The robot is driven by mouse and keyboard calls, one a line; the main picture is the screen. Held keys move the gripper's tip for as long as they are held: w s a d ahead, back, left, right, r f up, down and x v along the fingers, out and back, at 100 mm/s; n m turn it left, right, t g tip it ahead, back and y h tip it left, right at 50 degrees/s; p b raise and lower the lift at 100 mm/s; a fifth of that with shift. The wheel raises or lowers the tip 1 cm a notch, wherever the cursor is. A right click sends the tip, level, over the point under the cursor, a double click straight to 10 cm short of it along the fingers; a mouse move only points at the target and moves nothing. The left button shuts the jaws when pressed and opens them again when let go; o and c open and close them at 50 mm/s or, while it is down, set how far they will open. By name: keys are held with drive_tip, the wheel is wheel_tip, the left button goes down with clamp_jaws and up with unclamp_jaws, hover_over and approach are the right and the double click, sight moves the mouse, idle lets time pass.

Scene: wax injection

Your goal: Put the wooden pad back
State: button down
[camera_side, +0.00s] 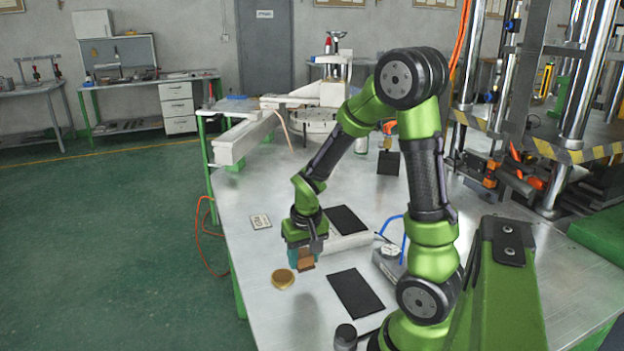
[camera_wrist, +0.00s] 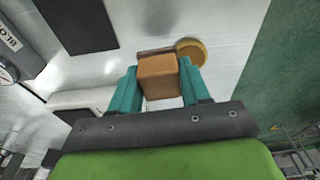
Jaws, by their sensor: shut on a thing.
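The wooden pad (camera_side: 306,263) is a small brown block held between the teal fingers of my gripper (camera_side: 302,257). In the wrist view the wooden pad (camera_wrist: 158,78) sits between the two fingertips of my gripper (camera_wrist: 158,82), with a finger on each side. My gripper points down over the near-left part of the metal table. The pad seems to be a little above the table top, but the exact gap is hard to tell. A darker brown strip shows just beyond the pad in the wrist view; I cannot tell whether it belongs to the pad.
A round golden-brown disc (camera_side: 283,278) lies just left of my gripper. Black mats (camera_side: 356,292) (camera_side: 346,219) lie on the metal table (camera_side: 290,325). A small labelled plate (camera_side: 261,222) lies at the left. A grey device with a blue hose (camera_side: 388,258) stands to the right.

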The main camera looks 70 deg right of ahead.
drive_tip(key=shift+w+d+f, duration=0.15)
drive_tip(key=shift+w, duration=0.05)
hover_over(266, 250)
drive_tip(key=shift+s+a+f+m, duration=0.1)
drive_tip(key=shift+f+m, duration=0.05)
drive_tip(key=shift+f, duration=0.2)
drive_tip(key=shift+s+a+f+m, duration=0.1)
drive_tip(key=shift+f+m, duration=0.05)
drive_tip(key=shift+f, duration=1.95)
drive_tip(key=shift+f, duration=0.1)
drive_tip(key=c, duration=0.5)
unclamp_jaws()
